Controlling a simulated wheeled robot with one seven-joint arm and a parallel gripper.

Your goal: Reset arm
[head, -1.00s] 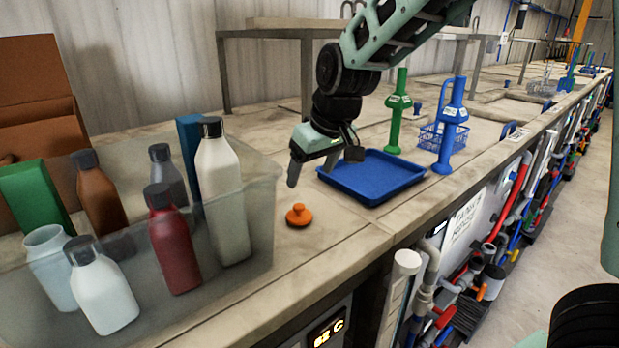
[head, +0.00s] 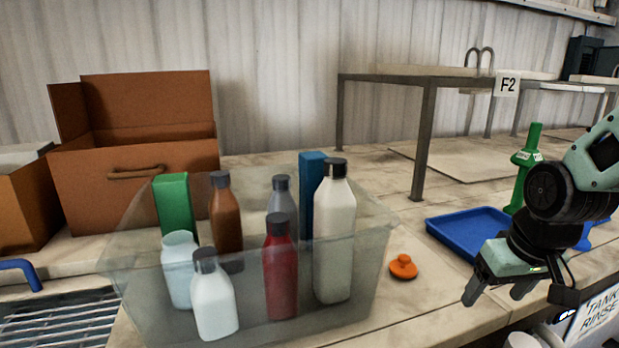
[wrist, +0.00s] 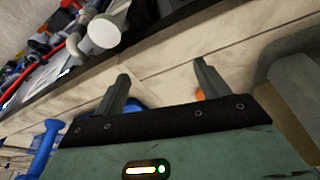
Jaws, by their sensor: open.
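My gripper (head: 496,291) is at the right of the head view, over the counter's front part, with its fingers apart and nothing between them. In the wrist view my gripper (wrist: 158,82) also shows two spread fingers with bare counter between and beyond them. An orange knobbed lid (head: 403,267) lies on the counter to the left of my gripper, apart from it. It shows partly behind a finger in the wrist view (wrist: 200,95). A blue tray (head: 466,236) lies behind my gripper, partly covered by my arm.
A clear bin (head: 130,262) with several bottles and boxes stands left of the lid. Behind it is an open brown box (head: 90,190). A green stand (head: 526,160) is behind the tray. A raised metal-legged shelf (head: 425,140) stands at the back.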

